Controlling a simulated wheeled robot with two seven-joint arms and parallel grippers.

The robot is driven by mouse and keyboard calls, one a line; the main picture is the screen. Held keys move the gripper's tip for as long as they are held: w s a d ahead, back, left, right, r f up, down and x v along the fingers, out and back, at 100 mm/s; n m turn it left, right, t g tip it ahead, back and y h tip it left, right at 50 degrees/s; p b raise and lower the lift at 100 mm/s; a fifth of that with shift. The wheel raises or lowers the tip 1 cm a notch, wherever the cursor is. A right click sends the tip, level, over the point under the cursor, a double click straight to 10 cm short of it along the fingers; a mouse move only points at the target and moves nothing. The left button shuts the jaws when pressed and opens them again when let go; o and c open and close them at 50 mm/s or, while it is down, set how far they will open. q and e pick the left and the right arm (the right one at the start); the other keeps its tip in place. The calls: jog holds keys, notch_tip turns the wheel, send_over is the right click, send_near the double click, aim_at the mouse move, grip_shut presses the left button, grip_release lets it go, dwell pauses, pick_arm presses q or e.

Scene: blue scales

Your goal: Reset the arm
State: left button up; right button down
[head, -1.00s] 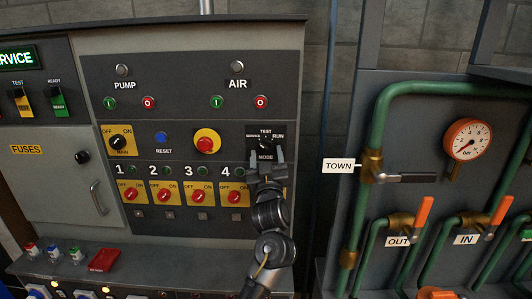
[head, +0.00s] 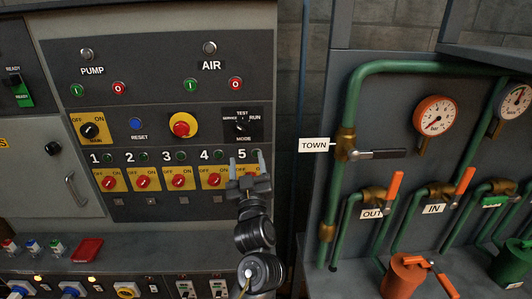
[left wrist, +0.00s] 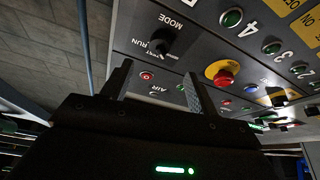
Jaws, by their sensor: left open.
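My left gripper (head: 248,160) is open and empty in the head view, with its fingers pointing up over the switch labelled 5 on the control panel (head: 150,54). The mode switch (head: 241,125), marked SERVICE, TEST and RUN, sits just above the fingertips and is clear of them. In the left wrist view, the two fingers (left wrist: 155,88) stand apart with nothing between them, and the mode switch (left wrist: 163,43) shows beyond them. My right gripper is not in view.
A red emergency button (head: 182,125) and a row of red switches (head: 143,181) are on the panel. To the right are green pipes (head: 420,68), a gauge (head: 435,116) and orange-handled valves (head: 393,188). An orange can-like object (head: 403,278) stands at the lower right.

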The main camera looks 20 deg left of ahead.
pick_arm(q)
jog(key=s+d+f+m+g+h, duration=0.3)
jog(key=s+f+h, duration=0.35)
jog(key=f, duration=0.55)
jog(key=s+d+f+m+g+h, duration=0.1)
jog(key=s+f+m+g+h, duration=0.5)
jog(key=f, duration=0.6)
jog(key=s+a+f+m+g, duration=0.1)
jog(key=s+f+g, duration=0.3)
jog(key=s, duration=0.8)
jog(key=s+f+m+g, duration=0.1)
jog(key=s+f+g, duration=0.2)
jog(key=s+f, duration=0.55)
jog(key=s+f+g+b, duration=0.1)
jog(key=s+f, duration=0.1)
jog(key=f, duration=1)
jog(key=s+f+b, duration=0.1)
jog(key=s+f, duration=0.1)
jog(key=f, duration=1.1)
jog(key=s+a+f+g+b, duration=0.1)
jog(key=s+a+f, duration=0.1)
jog(key=s+f, duration=1.4)
jog(key=shift+a+f+y, duration=0.4)
jog(key=shift+f+y, duration=0.05)
jog(key=shift+f, duration=0.15)
